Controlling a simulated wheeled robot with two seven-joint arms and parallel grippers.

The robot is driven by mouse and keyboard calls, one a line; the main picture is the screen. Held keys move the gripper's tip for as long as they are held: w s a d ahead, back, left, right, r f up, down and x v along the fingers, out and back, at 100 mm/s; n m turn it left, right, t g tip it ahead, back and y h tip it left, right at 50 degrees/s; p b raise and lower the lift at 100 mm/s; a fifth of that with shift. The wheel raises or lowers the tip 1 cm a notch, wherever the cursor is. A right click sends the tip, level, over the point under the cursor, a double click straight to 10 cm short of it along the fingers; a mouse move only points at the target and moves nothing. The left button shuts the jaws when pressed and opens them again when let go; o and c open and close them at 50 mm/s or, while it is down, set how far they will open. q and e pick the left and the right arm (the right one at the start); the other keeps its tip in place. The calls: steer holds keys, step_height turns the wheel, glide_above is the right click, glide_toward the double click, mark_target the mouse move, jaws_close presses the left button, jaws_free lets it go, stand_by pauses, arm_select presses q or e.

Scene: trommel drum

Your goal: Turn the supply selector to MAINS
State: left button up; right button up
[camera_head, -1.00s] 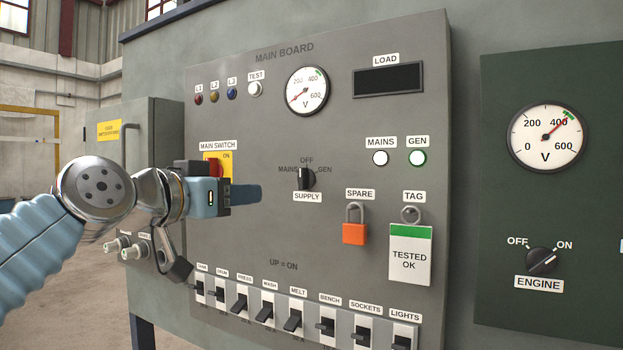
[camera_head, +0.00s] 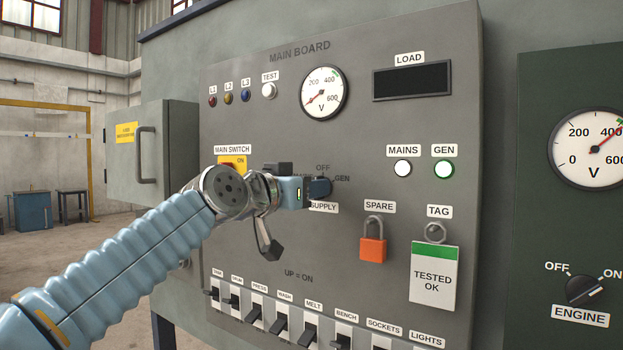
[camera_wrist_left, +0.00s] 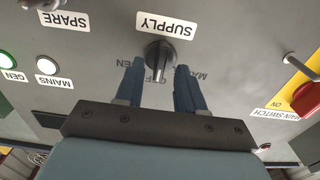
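The supply selector (camera_wrist_left: 160,54) is a black knob with a pale pointer line. In the left wrist view, where the board appears upside down, its pointer is toward OFF, between MAINS and GEN. My left gripper (camera_head: 318,188) is at the selector and mostly hides it in the head view. In the left wrist view its two blue fingers (camera_wrist_left: 160,72) are apart, one on each side of the knob. I cannot tell whether they touch it. My right gripper is not in view.
The main switch (camera_head: 233,163) is partly hidden behind my left wrist. The GEN lamp (camera_head: 443,169) glows green; the MAINS lamp (camera_head: 403,168) is white. An orange padlock (camera_head: 373,249) and a tag (camera_head: 434,276) hang right of the selector. Breaker switches (camera_head: 279,323) line the board below.

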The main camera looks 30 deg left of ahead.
arm_select(q)
steer(key=shift+w, duration=0.65)
jaws_close()
